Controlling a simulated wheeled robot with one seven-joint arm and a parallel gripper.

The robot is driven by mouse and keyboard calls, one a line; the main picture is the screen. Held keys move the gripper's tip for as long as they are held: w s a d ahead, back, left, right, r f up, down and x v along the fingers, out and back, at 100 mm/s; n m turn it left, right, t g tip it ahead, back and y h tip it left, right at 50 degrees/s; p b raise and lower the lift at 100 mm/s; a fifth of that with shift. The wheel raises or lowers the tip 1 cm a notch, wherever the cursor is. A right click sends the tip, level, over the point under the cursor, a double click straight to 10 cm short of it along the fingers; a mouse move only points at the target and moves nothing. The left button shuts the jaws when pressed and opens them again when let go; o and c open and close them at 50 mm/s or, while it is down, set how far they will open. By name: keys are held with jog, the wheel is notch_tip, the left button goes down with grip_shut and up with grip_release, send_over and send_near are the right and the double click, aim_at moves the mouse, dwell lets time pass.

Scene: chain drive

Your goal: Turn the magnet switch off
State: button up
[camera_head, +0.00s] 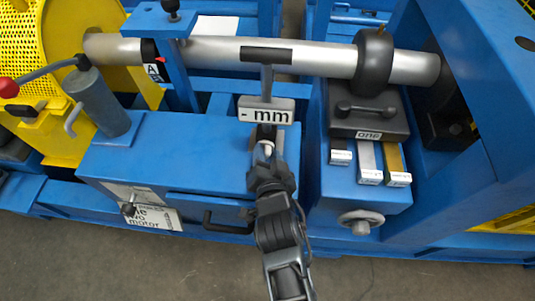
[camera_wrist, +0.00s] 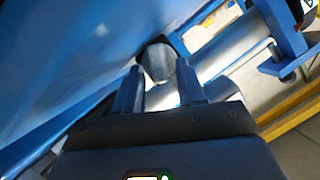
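In the head view a small display plate reading "- mm" (camera_head: 266,112) sits on a grey post by the long shaft, above the blue housing. My gripper (camera_head: 265,143) is just below this plate, and its fingers are hard to make out there. In the wrist view a grey rounded knob-like part (camera_wrist: 159,62) lies between the tips of my gripper's two parted fingers (camera_wrist: 160,80). It may be the magnet switch, but no label shows on it. The knob about fills the gap; whether the fingers touch or pinch it is unclear.
The thick grey shaft (camera_head: 220,54) runs across the back. A dark clamp block (camera_head: 372,115) with a lever stands right, above the blue box with a handwheel (camera_head: 361,220). A red-knobbed lever (camera_head: 9,88) and yellow guard (camera_head: 40,50) are left. The floor in front is clear.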

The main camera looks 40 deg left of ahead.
grip_shut()
jog(key=shift+b, duration=0.4)
jog(key=shift+s+a+f+n+h+b, duration=0.1)
jog(key=shift+a+n+h+b, duration=0.05)
jog(key=shift+n+h+b, duration=0.35)
jog(key=shift+s+a+r+n+t+h+b, duration=0.15)
jog(key=shift+n+t+h+b, duration=0.15)
jog(key=shift+n+b, duration=0.4)
jog(key=shift+s+a+r+n+t+h+b, duration=0.1)
jog(key=shift+n+t+h+b, duration=0.1)
jog(key=shift+n+h+b, duration=0.45)
jog(key=shift+n, duration=0.25)
jog(key=shift+o, duration=0.7)
grip_release()
jog(key=shift+w, duration=0.1)
